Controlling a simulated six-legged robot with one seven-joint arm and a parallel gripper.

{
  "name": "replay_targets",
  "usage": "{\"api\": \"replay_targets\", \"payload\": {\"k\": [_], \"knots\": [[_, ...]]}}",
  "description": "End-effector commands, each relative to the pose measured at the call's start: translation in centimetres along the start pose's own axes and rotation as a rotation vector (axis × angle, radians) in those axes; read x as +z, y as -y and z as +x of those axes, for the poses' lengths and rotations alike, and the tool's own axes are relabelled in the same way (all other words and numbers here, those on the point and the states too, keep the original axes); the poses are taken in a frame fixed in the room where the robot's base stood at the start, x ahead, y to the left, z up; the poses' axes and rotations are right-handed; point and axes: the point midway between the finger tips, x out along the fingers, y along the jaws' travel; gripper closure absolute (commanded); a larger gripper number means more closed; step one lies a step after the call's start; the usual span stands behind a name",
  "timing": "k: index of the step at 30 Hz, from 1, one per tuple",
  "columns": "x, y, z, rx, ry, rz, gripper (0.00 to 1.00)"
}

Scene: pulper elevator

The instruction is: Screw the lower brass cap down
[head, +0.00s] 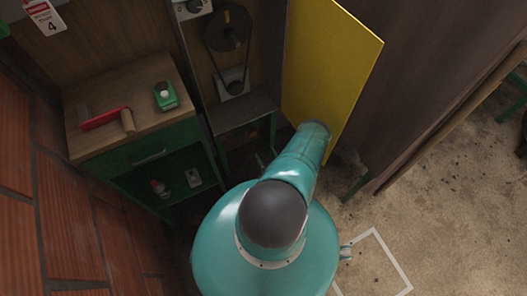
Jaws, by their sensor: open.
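I cannot make out the lower brass cap in the head view. A tall machine housing stands open at the top centre, with a dark pulley wheel (228,30) and a belt running down to a small grey unit (234,82). A yellow panel (328,70) stands to the right of the opening. My teal arm rises from the bottom centre and reaches towards the panel's lower edge. Its far end is hidden behind its own links, so my gripper does not show.
A wooden-topped green bench (140,85) stands left, holding a red tool (104,118) and a green box (165,95). Small items lie on its lower shelf. A brick wall (50,200) bounds the left. A white-red tag (45,16) hangs top left. Floor (450,200) lies open right.

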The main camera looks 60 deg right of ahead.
Motion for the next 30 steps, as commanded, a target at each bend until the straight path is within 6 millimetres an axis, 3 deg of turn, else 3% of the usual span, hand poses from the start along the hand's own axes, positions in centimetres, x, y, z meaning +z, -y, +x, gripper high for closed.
{"api": "replay_targets", "payload": {"k": [7, 11, 30], "knots": [[-0.01, -0.03, 0.03, 0.000, 0.000, -0.012, 0.41], [-0.02, -0.12, 0.03, 0.000, -0.001, -0.127, 0.41], [-0.08, -0.47, -0.12, -0.014, -0.021, -1.589, 0.41]]}}
